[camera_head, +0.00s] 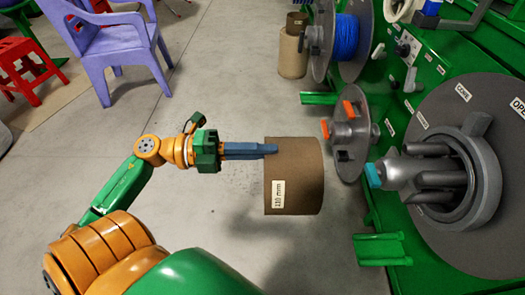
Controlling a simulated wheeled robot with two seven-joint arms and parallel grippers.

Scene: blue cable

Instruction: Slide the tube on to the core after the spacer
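The tube (300,175) is a wide brown cylinder with a white label in mm. It is in the middle of the head view, above the grey floor, with no support visible under it. My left gripper (272,150) is shut on the tube's left edge; one dark finger lies over its outer face and the other finger is hidden. The core (400,174) is a grey metal shaft with a teal tip at the right, apart from the tube. A thick grey ring (487,180) sits around the core's base, perhaps the spacer. My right gripper is out of view.
A green machine (395,125) fills the right side. A grey disc with orange handles (350,133) and a blue cable reel (345,38) stand behind the tube. A green bracket (382,250) juts out below the core.

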